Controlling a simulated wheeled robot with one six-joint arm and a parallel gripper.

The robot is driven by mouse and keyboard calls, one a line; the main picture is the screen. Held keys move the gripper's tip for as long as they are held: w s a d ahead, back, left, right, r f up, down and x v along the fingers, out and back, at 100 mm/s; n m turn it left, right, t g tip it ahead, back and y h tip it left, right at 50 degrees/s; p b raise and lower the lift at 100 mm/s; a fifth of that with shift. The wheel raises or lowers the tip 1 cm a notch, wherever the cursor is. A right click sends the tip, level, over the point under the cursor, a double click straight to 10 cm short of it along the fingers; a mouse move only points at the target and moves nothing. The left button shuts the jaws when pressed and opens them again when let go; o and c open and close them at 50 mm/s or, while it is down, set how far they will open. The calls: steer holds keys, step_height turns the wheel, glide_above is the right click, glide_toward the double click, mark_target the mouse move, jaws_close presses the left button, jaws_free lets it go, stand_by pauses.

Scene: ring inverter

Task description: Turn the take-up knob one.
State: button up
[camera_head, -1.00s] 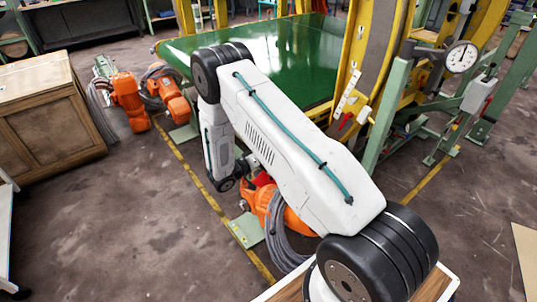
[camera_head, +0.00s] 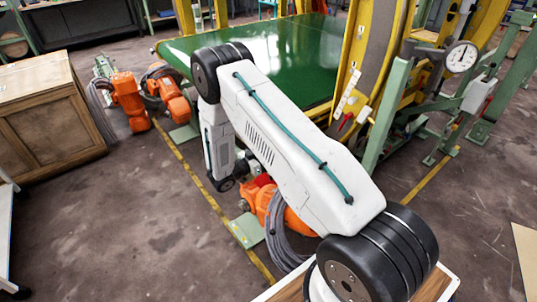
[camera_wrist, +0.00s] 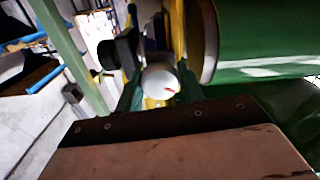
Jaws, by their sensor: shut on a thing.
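A round white knob (camera_wrist: 160,79) with a small red mark on its face shows near the middle of the wrist view. My gripper (camera_wrist: 159,92) is shut on it, with dark green fingers at its left and right sides. The knob's rear and its shaft are hidden. In the head view my own arm hides the gripper and the knob.
A green belt (camera_head: 270,62) runs through a yellow frame (camera_head: 347,75). A dial gauge (camera_head: 461,56) stands at the right on green posts. Orange motors (camera_head: 129,102) with grey cables stand beside the belt.

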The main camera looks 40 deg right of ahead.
steer(key=shift+m, duration=0.3)
steer(key=o, duration=1)
steer(key=shift+a, duration=0.1)
steer(key=a, duration=0.7)
steer(key=shift+s+a, duration=0.15)
steer(key=shift+a, duration=0.2)
